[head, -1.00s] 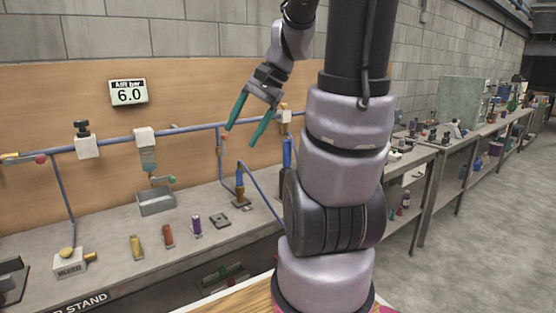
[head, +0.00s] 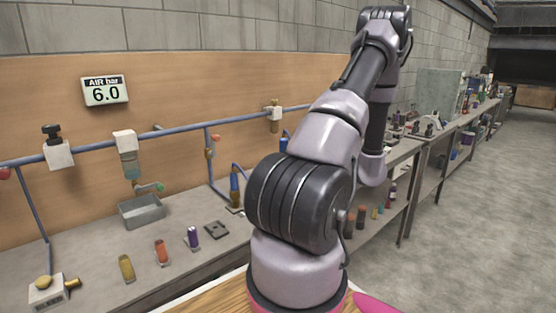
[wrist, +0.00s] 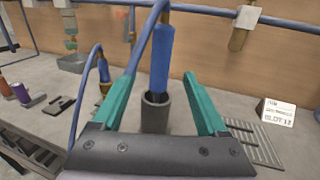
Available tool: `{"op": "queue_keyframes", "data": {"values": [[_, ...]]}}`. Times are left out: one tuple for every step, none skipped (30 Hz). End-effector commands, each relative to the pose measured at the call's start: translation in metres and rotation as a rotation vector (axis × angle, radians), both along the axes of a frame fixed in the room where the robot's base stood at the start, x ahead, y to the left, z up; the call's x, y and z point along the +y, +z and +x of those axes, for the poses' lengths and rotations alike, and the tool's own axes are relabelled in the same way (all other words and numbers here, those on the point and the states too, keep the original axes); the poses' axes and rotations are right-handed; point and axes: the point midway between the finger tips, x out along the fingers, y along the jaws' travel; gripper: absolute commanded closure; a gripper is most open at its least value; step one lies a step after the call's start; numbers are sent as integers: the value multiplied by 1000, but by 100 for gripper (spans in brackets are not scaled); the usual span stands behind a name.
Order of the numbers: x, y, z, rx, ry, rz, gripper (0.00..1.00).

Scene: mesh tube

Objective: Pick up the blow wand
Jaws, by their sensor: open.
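A blue cylindrical tool on a blue hose, apparently the blow wand (wrist: 161,58), stands upright in a grey tube holder (wrist: 155,116) in the wrist view. A bit of blue that looks like it shows left of my arm in the head view (head: 284,143). My gripper (wrist: 160,75) is open, its two green fingers pointing toward the wand, one on each side in the picture. I cannot tell whether the wand is fully between them; neither finger seems to touch it. The gripper is hidden in the head view.
A second hose ends in a brass-and-blue fitting (wrist: 104,76) left of the wand. A slotted grey plate (wrist: 255,145) and a white label block (wrist: 278,113) lie to the right. A blue pipe (head: 180,130) runs along the wall. A metal tray (head: 142,210) and small coloured cylinders stand on the bench.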

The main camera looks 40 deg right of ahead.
Motion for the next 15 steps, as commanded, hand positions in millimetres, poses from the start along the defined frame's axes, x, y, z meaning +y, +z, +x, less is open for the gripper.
{"op": "queue_keyframes", "data": {"values": [[-1,-2,3,-3,-8,6,24],[0,-2,6,-3,-11,9,24],[2,-2,12,-4,-10,9,24],[4,-2,17,-4,-10,9,24],[6,-2,22,-4,-10,8,24],[8,-2,28,-4,-9,8,24],[10,-2,33,-4,-10,8,24],[11,-2,37,-4,-9,8,24],[13,-2,41,-3,-10,7,24],[14,-2,44,-3,-9,7,24],[15,-2,46,-3,-9,7,24],[15,-2,48,-3,-10,7,24],[16,-2,50,-3,-11,7,24],[17,-3,52,-2,-11,8,24],[18,-3,55,-2,-9,8,24]]}}
